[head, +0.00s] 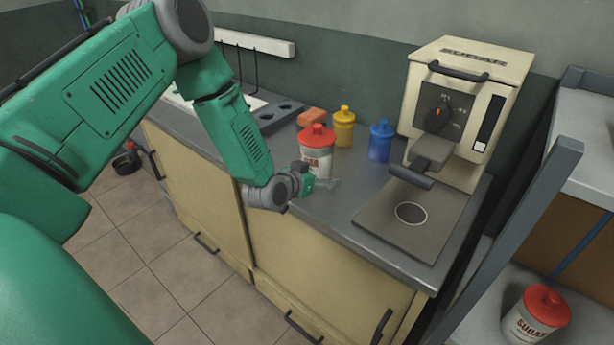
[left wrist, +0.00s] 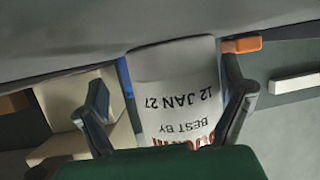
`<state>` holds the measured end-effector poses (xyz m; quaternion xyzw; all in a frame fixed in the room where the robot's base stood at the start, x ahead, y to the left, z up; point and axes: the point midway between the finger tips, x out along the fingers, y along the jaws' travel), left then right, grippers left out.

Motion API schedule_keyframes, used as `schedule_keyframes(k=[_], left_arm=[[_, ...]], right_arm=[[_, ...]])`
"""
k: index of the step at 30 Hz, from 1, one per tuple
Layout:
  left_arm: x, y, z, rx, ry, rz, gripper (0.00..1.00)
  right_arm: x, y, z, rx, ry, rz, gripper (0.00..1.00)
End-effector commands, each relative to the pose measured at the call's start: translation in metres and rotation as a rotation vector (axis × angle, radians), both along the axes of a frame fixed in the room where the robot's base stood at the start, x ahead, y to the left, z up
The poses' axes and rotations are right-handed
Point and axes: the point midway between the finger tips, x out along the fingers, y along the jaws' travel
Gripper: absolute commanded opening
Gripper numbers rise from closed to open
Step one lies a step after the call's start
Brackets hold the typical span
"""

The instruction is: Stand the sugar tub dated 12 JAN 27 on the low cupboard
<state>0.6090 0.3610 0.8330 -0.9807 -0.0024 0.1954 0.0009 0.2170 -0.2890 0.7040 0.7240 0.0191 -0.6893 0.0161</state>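A white sugar tub with a red lid (head: 317,160) stands upright on the grey counter (head: 345,222). In the left wrist view the tub (left wrist: 178,85) appears upside down, and its label reads BEST BY 12 JAN 27. My left gripper (head: 320,181) is low at the tub's near side. In the left wrist view its two fingers (left wrist: 165,100) are spread, one on each side of the tub, with a gap showing at the left finger. A second sugar tub (head: 537,316) with a red lid stands on a shelf at the lower right; its date is not readable. My right gripper is out of view.
A cream sugar machine (head: 470,85) with a dark plate (head: 410,218) stands at the counter's right. A yellow bottle (head: 344,128), a blue bottle (head: 380,143) and an orange block (head: 311,116) are behind the tub. A grey rack post (head: 515,240) rises at the right. Beige cupboard doors (head: 310,250) lie below the counter.

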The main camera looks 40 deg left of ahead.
Motion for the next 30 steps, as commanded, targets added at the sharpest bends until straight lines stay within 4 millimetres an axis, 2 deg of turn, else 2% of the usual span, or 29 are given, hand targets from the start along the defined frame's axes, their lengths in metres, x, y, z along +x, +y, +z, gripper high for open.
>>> schedule_keyframes(k=[6,15,19,23,26,29,30], left_arm=[[-0.036,0.007,0.012,-0.009,0.003,0.004,0.90],[-0.091,-0.001,0.038,0.001,0.001,0.002,0.90],[-0.105,-0.004,0.045,0.005,0.002,0.001,0.90],[-0.110,-0.002,0.046,0.003,0.001,0.001,0.90],[-0.115,-0.004,0.037,-0.005,0.033,-0.009,0.90],[-0.140,-0.025,0.005,-0.021,0.174,-0.048,0.90],[-0.158,-0.038,-0.013,-0.027,0.264,-0.067,0.90]], right_arm=[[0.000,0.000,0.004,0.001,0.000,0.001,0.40],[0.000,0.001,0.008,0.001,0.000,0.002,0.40],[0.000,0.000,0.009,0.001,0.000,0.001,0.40],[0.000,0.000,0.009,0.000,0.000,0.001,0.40],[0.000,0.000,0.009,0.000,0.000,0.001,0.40],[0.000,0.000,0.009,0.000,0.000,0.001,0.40],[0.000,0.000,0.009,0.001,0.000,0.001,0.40]])
